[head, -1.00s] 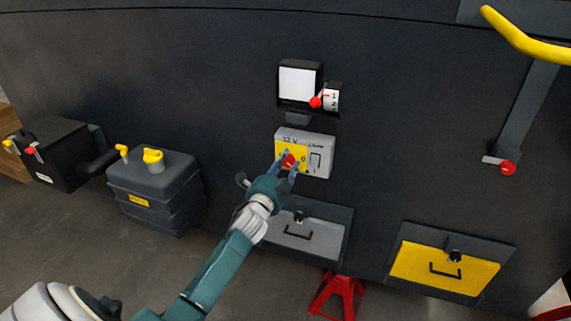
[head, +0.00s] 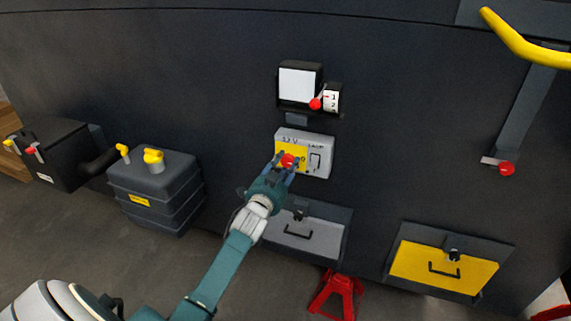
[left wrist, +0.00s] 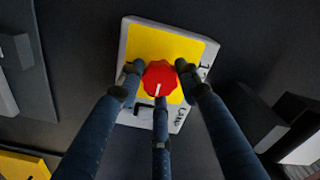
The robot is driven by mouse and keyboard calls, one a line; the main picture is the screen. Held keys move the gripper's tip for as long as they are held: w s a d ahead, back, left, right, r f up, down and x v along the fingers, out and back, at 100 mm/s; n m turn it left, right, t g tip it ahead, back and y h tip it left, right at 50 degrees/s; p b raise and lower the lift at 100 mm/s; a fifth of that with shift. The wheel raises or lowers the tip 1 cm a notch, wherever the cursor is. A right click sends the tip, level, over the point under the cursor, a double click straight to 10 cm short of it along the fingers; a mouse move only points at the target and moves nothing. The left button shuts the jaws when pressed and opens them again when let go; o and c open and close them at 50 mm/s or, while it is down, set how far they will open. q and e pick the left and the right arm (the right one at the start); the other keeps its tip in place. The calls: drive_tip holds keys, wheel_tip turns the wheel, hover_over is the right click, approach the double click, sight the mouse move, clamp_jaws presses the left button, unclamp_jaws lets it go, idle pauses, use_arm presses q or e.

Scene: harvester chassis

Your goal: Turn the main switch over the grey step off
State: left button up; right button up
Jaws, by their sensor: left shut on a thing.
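The main switch is a red round knob (head: 288,160) on a yellow plate, on a light grey box labelled "12 V" and "LAMP" (head: 318,172) on the dark chassis wall. The grey step (head: 310,241) is below the box. My left gripper (head: 284,164) is at the knob, its blue fingers shut on it. In the left wrist view the knob (left wrist: 160,78) sits between the fingertips, a white mark on it pointing toward the picture's bottom. The fingers partly cover the plate lettering. My right gripper is not in view.
A white panel with a red-tipped lever (head: 315,103) and numbered dial is above the box. A yellow step panel (head: 445,267) is at right, a red stand (head: 337,295) below. A dark tank with yellow caps (head: 155,190) stands left. A yellow handrail (head: 525,40) is upper right.

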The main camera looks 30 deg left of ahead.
use_arm(q)
drive_tip(key=shift+d, duration=0.2)
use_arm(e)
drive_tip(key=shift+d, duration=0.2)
use_arm(q)
drive_tip(key=o, duration=1.1)
drive_tip(key=shift+o, duration=0.3)
drive_tip(key=shift+w+d+r, duration=0.1)
drive_tip(key=shift+d, duration=0.05)
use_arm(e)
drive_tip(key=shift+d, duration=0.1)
use_arm(q)
drive_tip(key=shift+s, duration=0.3)
drive_tip(key=v, duration=1.1)
drive_tip(key=shift+s, duration=0.2)
